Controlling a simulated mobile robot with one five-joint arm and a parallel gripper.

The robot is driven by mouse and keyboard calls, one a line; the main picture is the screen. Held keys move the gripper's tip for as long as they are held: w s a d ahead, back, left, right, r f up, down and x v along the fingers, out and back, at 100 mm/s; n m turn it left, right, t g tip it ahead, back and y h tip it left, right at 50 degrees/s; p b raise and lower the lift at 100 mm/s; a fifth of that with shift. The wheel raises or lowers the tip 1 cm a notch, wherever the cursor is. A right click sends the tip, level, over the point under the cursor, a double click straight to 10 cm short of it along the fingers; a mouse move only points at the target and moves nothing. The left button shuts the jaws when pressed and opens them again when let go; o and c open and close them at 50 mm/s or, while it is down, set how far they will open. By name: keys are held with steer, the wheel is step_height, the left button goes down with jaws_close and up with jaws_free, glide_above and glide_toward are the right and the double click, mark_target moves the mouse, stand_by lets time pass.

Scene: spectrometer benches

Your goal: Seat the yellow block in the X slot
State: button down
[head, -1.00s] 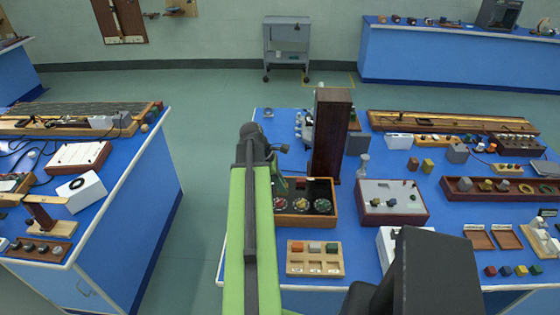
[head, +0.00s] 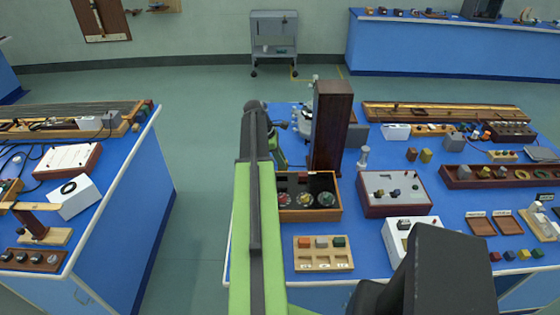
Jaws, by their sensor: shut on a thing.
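My green arm reaches forward over the near edge of the bench and bends down behind a wooden box with dials (head: 309,215). My gripper at its end is hidden, and so is anything in it. A pale wooden tray (head: 323,269) lies in front of the box. Orange, grey and green blocks sit in its back row; its front row shows small recesses with labels too small to read, so I cannot tell which is X. A yellow block (head: 426,156) stands right of the dark tower. Another small yellow block (head: 523,254) is in a row at the right front.
A tall dark wooden tower (head: 330,125) stands close to the right of my arm. A grey-topped panel box (head: 393,188) and a white box (head: 404,235) stand right of the tray. Another blue bench (head: 115,235) is at left, across an open floor aisle.

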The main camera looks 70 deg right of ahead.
steer(key=shift+w+d+f, duration=0.1)
steer(key=shift+w+d, duration=0.05)
steer(key=shift+d, duration=0.05)
steer(key=shift+f+b, duration=3.5)
steer(key=shift+b, duration=0.05)
steer(key=c, duration=1.1)
jaws_free()
steer(key=shift+c, duration=0.2)
steer(key=shift+r, duration=0.15)
steer(key=p+v, duration=1.6)
steer(key=v, duration=0.1)
steer(key=shift+r, duration=0.1)
